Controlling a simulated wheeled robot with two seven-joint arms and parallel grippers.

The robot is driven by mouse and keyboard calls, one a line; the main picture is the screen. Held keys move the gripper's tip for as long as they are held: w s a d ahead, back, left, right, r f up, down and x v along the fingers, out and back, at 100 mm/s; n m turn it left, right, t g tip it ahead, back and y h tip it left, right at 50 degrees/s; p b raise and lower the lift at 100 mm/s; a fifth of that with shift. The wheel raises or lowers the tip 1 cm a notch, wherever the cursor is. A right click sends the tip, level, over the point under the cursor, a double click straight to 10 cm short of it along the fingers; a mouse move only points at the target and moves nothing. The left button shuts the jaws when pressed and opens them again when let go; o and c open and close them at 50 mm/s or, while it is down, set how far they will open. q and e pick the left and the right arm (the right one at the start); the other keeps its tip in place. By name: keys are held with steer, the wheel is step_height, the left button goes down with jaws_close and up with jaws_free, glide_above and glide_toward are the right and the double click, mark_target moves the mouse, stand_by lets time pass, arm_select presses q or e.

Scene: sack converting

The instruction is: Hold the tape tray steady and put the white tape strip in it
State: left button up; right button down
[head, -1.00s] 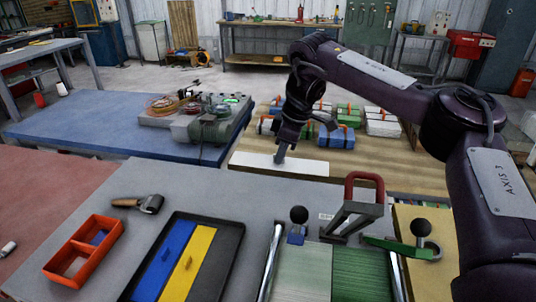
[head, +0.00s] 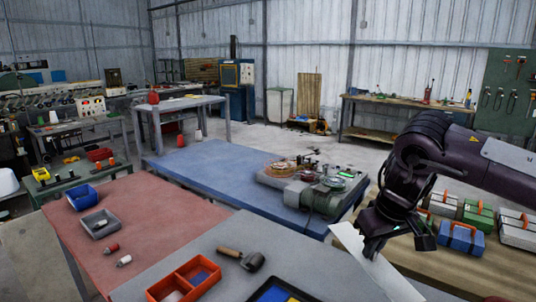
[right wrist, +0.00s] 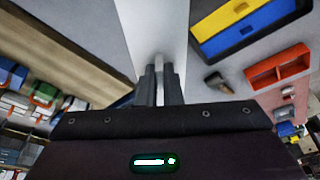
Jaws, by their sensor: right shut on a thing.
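The white tape strip (head: 372,262) is a long flat piece in my right gripper (head: 372,250), tilted above the grey table in the head view. In the right wrist view the fingers (right wrist: 160,72) are shut on the white strip (right wrist: 155,32). The black tape tray holds a blue strip (head: 272,294) and is mostly cut off at the bottom of the head view. In the right wrist view the tray (right wrist: 262,43) shows at the upper right, apart from the gripper, with blue and yellow strips in it. My left gripper is not in view.
An orange divided bin (head: 180,284) and a wooden-handled tool (head: 240,257) lie on the grey table near the tray. A blue bench (head: 220,175) with a machine stands behind. Colored cases (head: 461,236) are at the right on a wooden bench.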

steer(key=shift+s+a+r+m+h, duration=0.25)
steer(key=shift+s+a+m, duration=0.4)
steer(key=shift+s+m, duration=0.2)
steer(key=shift+s+a+r+m+h, duration=0.15)
steer(key=shift+s+a+m+h, duration=0.1)
steer(key=shift+s+a+m, duration=0.5)
steer(key=shift+d, duration=0.1)
